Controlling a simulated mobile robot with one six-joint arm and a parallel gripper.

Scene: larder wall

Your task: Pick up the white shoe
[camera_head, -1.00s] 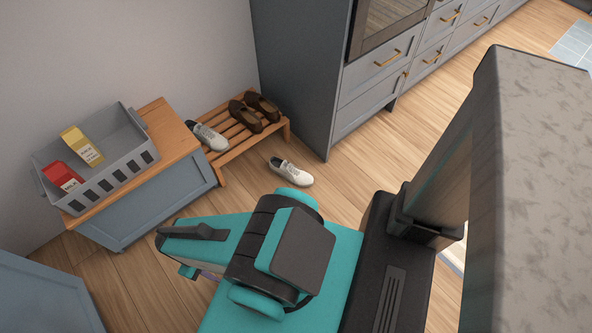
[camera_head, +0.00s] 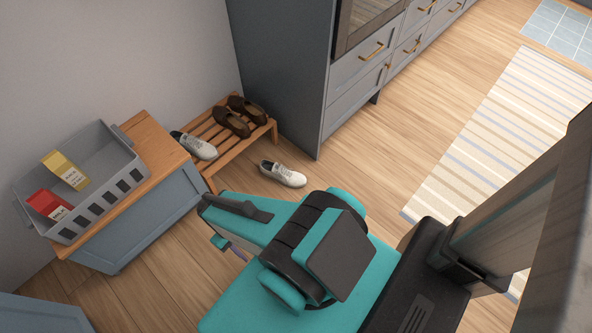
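A white shoe (camera_head: 283,173) lies on the wooden floor in front of the shoe rack, apart from it. A second white shoe (camera_head: 195,145) rests on the left end of the slatted wooden rack (camera_head: 213,163). My folded teal and black arm stands in front of both, nearer the camera. A small teal and purplish part under the arm's left end seems to belong to my gripper (camera_head: 228,247). The arm hides most of it, so its fingers cannot be made out. It is below and left of the floor shoe in the picture, apart from it.
A pair of brown shoes (camera_head: 231,122) sits on the rack. A grey crate (camera_head: 108,190) with a red and a yellow pack stands on a blue-grey cabinet (camera_head: 150,222). A tall cabinet (camera_head: 285,75) stands behind the rack. Floor right of the shoe is clear up to the striped rug (camera_head: 490,150).

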